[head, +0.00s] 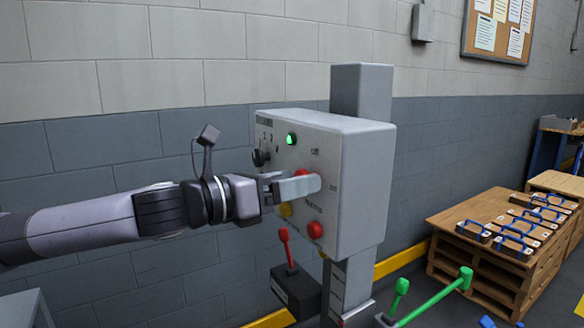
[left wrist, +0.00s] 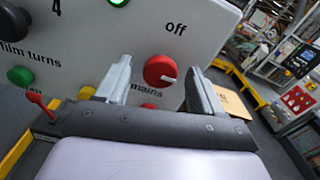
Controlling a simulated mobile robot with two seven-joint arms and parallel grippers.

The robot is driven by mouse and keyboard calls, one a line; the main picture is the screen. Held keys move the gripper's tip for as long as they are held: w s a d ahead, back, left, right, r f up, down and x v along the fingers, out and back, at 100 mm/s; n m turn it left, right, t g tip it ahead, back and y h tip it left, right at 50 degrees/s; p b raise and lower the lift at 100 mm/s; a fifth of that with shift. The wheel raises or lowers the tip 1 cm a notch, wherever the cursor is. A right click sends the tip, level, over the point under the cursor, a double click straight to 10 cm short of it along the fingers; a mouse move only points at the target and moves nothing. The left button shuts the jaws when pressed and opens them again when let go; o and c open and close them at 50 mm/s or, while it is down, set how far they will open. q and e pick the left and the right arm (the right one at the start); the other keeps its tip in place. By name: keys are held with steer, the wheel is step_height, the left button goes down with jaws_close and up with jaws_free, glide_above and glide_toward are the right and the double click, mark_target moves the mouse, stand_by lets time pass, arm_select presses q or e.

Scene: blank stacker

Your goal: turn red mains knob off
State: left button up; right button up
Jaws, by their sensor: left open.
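The red mains knob (left wrist: 160,71) is on the front of a grey control box (head: 345,150). In the left wrist view it sits between my two fingers, with a gap showing on each side. Its white pointer mark points right and slightly down, while the "off" label is above it. In the head view only part of the knob (head: 301,173) shows behind my fingers. My left gripper (head: 308,184) is open at the box face, its fingers on either side of the knob. Whether the fingertips touch the panel I cannot tell. My right gripper is out of view.
The box also carries a green lamp (head: 291,139), a black dial (head: 261,157), a yellow button (head: 285,209) and a red button (head: 315,229). Below are a red lever (head: 285,245) and green-handled levers (head: 440,295). A wooden pallet stack (head: 490,235) stands at right.

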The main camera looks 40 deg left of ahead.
arm_select(q)
steer(key=shift+w+d, duration=0.1)
steer(key=shift+w, duration=0.05)
steer(key=shift+c, duration=0.3)
steer(key=c, duration=1)
steer(key=shift+n, duration=0.3)
steer(key=shift+f+n, duration=0.1)
steer(key=shift+n, duration=8.7)
